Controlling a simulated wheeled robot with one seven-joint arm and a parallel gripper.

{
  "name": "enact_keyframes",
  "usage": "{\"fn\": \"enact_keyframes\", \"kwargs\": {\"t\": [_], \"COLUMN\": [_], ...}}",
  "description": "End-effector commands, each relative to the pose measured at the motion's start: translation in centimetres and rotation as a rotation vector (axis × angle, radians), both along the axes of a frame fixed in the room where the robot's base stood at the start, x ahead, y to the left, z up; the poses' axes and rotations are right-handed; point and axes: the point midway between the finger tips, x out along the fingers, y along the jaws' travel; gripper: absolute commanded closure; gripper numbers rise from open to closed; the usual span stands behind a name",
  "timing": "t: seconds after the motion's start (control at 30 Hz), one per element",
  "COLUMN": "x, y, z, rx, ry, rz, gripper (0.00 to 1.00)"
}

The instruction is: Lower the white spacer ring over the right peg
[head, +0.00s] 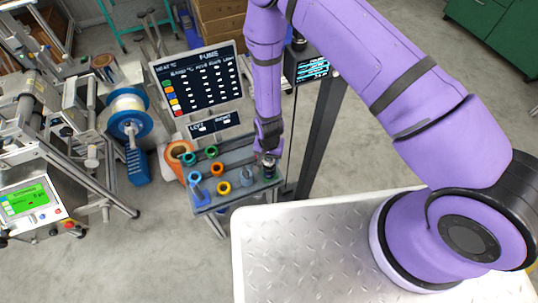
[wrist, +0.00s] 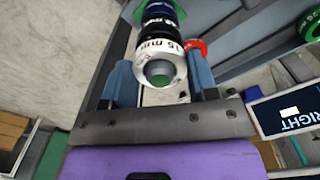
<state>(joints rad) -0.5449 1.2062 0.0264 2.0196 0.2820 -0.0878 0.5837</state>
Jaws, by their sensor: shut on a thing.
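The white spacer ring (wrist: 150,48), marked 15 mm, is between the two blue-grey fingers of my gripper (wrist: 163,82) in the wrist view. The right peg (wrist: 160,70), grey with a green centre, shows through the ring's opening, so the ring appears to be around it. Behind the ring, black and blue rings (wrist: 161,12) are in line with it, with green beyond. Whether the white ring touches them is unclear. In the head view my gripper (head: 267,160) is at the right end of the rack, pointing down, and mostly hides the ring and peg.
The grey rack (head: 232,203) carries several coloured rings to the left of my gripper. A sign board (head: 205,85) stands behind it, and a dark post (head: 322,135) is close on the right. A red ring (wrist: 197,46) sits near the right finger.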

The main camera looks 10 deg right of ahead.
Motion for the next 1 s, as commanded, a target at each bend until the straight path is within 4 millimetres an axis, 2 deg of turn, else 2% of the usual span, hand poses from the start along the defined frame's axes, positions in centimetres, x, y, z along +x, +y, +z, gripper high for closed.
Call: {"fn": "enact_keyframes", "kwargs": {"t": [0.57,0.6,0.7,1.0], "x": [-0.03,-0.03,-0.03,-0.03], "y": [-0.02,-0.02,-0.02,-0.01], "z": [-0.83,-0.83,-0.82,-0.72], "rx": [0.0,0.0,0.0,0.0], "ry": [0.0,0.0,0.0,0.0], "rz": [0.0,0.0,0.0,0.0], "gripper": [0.7,0.4,0.17,0.17]}}
